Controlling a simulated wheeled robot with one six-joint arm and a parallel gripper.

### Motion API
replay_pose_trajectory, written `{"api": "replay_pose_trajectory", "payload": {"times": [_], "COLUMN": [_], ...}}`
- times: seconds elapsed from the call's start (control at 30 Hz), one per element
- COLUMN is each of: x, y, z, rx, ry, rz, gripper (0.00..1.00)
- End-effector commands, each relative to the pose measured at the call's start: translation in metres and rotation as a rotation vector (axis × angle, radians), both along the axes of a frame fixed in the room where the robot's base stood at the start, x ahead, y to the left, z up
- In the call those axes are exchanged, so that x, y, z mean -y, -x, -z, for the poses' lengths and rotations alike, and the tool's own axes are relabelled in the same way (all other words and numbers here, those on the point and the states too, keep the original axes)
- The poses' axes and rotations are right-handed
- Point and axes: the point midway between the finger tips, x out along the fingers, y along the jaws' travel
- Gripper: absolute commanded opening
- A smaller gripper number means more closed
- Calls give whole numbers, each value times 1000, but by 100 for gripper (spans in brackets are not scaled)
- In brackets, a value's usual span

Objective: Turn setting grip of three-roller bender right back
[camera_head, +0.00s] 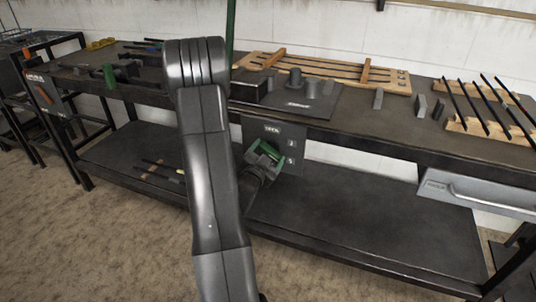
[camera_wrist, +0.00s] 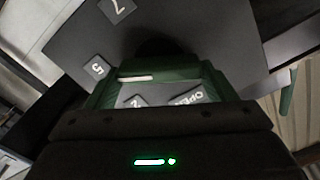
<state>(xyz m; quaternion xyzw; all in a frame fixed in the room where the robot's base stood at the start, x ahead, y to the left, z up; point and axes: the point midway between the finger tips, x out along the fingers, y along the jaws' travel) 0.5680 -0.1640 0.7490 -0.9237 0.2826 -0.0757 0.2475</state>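The three-roller bender (camera_head: 303,103) stands on the bench, with dark rollers on a flat plate. Its grey setting panel (camera_head: 298,171) is on the bench front and carries white labels, among them OPEN, 2 and 5. My gripper (camera_head: 265,153) is at this panel, with green fingers spread to either side. In the wrist view, a green bar with a white stroke (camera_wrist: 137,78), apparently the setting grip, lies between the fingers. The stroke appears to face the 5 label (camera_wrist: 97,67). Contact between fingers and grip is unclear. My arm hides part of the panel.
The bench top (camera_head: 350,130) holds a slotted wooden rack (camera_head: 335,72), small grey blocks (camera_head: 420,105) and a wooden stand with dark rods (camera_head: 490,125). A drawer with a handle (camera_head: 480,193) is at the right. The lower shelf (camera_head: 370,225) is bare right of my arm.

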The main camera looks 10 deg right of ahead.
Motion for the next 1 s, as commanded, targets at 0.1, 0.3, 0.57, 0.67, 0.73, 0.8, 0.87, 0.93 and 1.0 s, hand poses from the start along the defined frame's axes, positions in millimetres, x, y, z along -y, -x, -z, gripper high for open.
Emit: {"api": "replay_pose_trajectory", "payload": {"times": [0.1, 0.3, 0.57, 0.67, 0.73, 0.8, 0.87, 0.93, 1.0], "x": [0, 0, -1, -1, -1, -2, -2, -2, -2], "y": [0, 0, 0, 0, -1, -1, -1, -1, -2], "z": [0, 1, 1, 1, 1, 1, 0, 0, 0], "rx": [0, -12, -81, -125, -161, -198, -229, -266, -304], "ry": [0, 18, 122, 187, 240, 295, 342, 397, 452], "rz": [0, 0, 0, 0, -1, 0, 0, 0, 0], "gripper": [54, 54, 54, 54, 54, 54, 54, 54, 54]}}
